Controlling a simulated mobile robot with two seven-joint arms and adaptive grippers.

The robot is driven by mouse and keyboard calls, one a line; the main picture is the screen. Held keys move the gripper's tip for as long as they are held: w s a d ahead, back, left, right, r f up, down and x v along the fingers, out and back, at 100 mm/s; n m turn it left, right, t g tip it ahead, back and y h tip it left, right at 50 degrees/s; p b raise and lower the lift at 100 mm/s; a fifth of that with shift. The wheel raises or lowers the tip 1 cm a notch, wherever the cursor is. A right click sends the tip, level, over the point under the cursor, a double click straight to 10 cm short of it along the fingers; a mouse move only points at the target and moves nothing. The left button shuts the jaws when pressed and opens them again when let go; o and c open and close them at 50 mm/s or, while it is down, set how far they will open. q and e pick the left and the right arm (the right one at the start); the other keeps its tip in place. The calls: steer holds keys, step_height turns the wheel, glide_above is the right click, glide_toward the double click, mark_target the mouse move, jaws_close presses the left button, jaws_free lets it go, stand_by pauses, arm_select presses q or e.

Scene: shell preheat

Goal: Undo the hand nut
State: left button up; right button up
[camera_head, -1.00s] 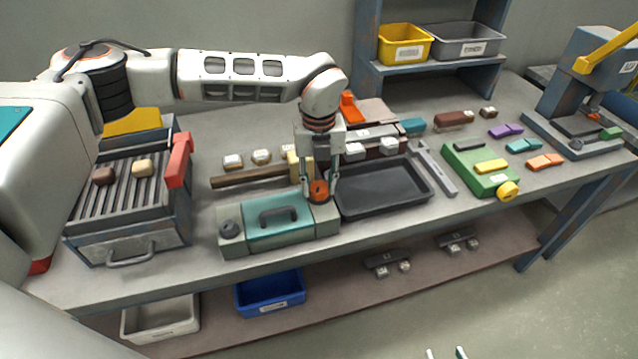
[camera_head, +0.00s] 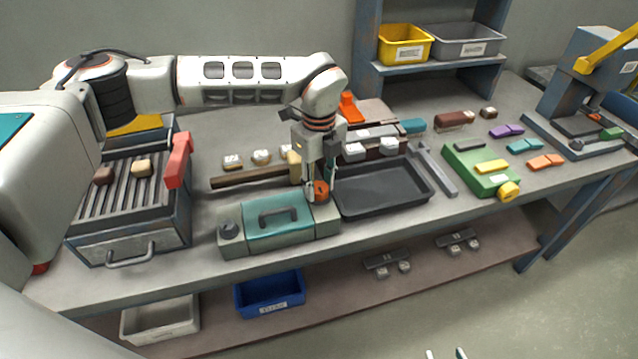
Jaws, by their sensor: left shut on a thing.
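The hand nut (camera_head: 321,187) is a round orange-red knob on the right end of a grey housing with a teal lid (camera_head: 293,222) and a dark handle. My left gripper (camera_head: 320,193) points down from above with its fingers around the nut, shut on it. The fingers cover part of the nut's sides, and its thread is hidden. My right gripper (camera_head: 446,353) shows only as two pale fingertips at the bottom edge, apart and with nothing between them.
A black tray (camera_head: 385,208) lies just right of the nut, with a wrench (camera_head: 437,172) beyond it. A wooden-handled hammer (camera_head: 235,179) lies behind the housing. A ribbed grill unit (camera_head: 122,235) stands at left. A green box (camera_head: 470,178) stands at right.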

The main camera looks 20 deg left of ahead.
mark_target(319, 187)
arm_select(q)
steer(key=shift+w+r, duration=0.1)
steer(key=shift+r, duration=0.05)
steer(key=o, duration=1.1)
step_height(319, 187, up, 12)
stand_by(0.4)
